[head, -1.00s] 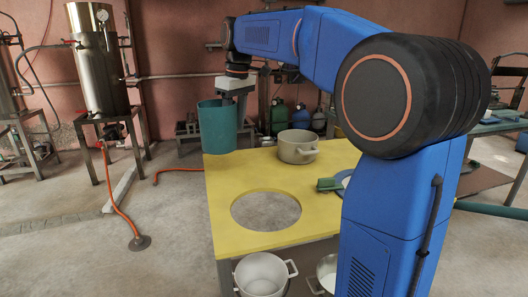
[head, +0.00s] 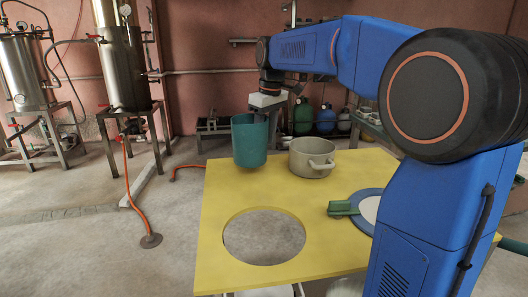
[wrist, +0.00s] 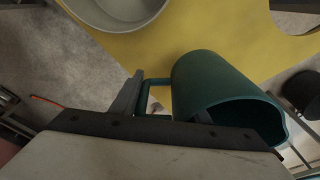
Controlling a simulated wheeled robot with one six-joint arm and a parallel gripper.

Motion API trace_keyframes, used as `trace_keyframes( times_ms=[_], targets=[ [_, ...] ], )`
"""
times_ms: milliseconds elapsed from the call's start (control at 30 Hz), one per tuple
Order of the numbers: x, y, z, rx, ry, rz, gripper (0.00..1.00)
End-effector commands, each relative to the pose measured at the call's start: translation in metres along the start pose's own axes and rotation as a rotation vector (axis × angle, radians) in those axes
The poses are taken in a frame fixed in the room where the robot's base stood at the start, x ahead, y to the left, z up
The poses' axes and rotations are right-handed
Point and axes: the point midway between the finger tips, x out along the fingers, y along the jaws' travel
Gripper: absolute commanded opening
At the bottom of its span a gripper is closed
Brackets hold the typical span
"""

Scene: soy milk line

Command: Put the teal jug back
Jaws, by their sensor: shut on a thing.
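The teal jug (head: 249,142) is upright by the back left part of the yellow table in the head view. My gripper (head: 270,112) is shut on it at its upper right side. In the wrist view the jug (wrist: 215,80) shows its dark open mouth, and its handle (wrist: 157,82) is beside a dark finger of my gripper (wrist: 160,103). The exact grip is partly hidden by the gripper body. I cannot tell whether the jug's base touches the table.
The yellow table (head: 225,270) has a large round hole at its front. A grey pot (head: 312,158) stands close right of the jug. A green-handled thing (head: 343,208) lies by a blue-rimmed disc (head: 367,197) at the right. Steel tanks (head: 125,70) stand behind left.

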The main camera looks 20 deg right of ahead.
Motion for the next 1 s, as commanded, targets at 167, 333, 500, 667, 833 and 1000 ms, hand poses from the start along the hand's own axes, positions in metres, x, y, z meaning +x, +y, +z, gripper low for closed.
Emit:
trace_keyframes(
  times_ms=[167, 333, 500, 667, 833, 1000],
  targets=[
    [0.015, 0.000, 0.002, 0.000, -0.001, -0.001, 0.00],
    [0.037, 0.000, 0.006, 0.001, -0.002, -0.001, 0.00],
    [0.041, 0.000, 0.006, 0.000, 0.001, 0.000, 0.00],
    [0.042, 0.000, 0.006, 0.000, 0.000, 0.000, 0.00],
    [0.043, 0.000, 0.006, 0.000, 0.000, 0.000, 0.61],
    [0.043, 0.000, 0.006, 0.000, 0.000, 0.000, 0.61]
  ],
)
